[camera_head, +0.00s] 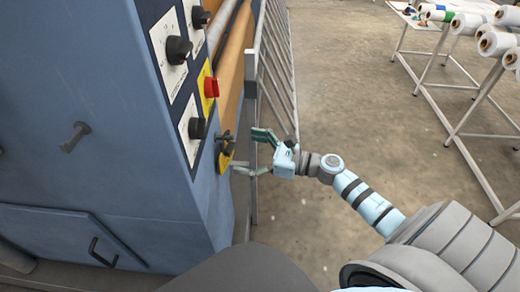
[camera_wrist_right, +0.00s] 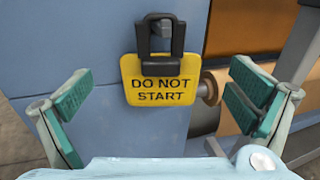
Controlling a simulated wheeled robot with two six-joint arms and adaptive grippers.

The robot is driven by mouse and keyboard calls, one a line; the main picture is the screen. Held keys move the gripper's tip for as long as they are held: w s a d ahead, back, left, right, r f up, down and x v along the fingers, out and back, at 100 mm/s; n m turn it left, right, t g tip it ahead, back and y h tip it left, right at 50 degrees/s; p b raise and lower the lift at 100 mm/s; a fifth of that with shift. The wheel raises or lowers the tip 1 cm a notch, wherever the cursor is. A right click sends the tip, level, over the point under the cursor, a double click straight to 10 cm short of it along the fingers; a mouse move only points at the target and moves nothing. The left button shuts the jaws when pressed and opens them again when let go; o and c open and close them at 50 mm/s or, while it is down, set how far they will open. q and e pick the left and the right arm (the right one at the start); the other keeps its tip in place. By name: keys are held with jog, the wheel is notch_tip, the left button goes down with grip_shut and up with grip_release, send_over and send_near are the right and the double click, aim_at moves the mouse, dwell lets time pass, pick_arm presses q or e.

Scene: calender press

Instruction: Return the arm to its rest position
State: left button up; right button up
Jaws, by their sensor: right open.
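My right gripper (camera_head: 250,153) is open, its two green-padded fingers spread apart beside the blue press cabinet. In the right wrist view the open fingers stand at left and right with nothing between the pads. A yellow tag reading "DO NOT START" (camera_wrist_right: 158,92) hangs ahead of the gripper, with a dark padlock (camera_wrist_right: 160,38) through its top. The tag (camera_head: 226,160) also shows in the head view, at the cabinet's edge near the fingertips. The gripper looks apart from it. My right arm reaches in from the lower right. My left gripper is not in view.
The blue cabinet (camera_head: 110,160) fills the left, with dark knobs and a red button (camera_head: 211,87) on its panel. Orange rollers and a grey metal guard (camera_head: 275,60) stand behind the gripper. Tables with white rolls (camera_head: 478,25) are at upper right; the floor between is clear.

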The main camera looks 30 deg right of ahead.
jog(key=v, duration=0.7)
jog(key=w+d+f+m+h, duration=0.1)
jog(key=d+f+m+h, duration=0.95)
jog(key=m, duration=0.85)
jog(key=s+d+f+m+g+h, duration=0.2)
jog(key=s+d+f+m+g, duration=0.15)
jog(key=s+f+m, duration=0.6)
jog(key=s+d+f+m+g+h, duration=0.2)
jog(key=s+d+f+m, duration=0.35)
jog(key=f, duration=0.65)
jog(key=s+a+f+m+g+y, duration=0.1)
jog(key=s+a+f+m+g, duration=0.25)
jog(key=s+a+f, duration=0.5)
jog(key=s+a+f+m+g+y, duration=0.1)
jog(key=s+a+f+m+g, duration=0.3)
jog(key=s+a, duration=0.65)
jog(key=s+a+f+m, duration=0.1)
jog(key=s+a+m, duration=0.1)
jog(key=s+a, duration=0.15)
notch_tip(320, 180, up, 13)
jog(key=p, duration=1.4)
jog(key=shift+a+r+y, duration=0.2)
jog(key=shift+y, duration=0.25)
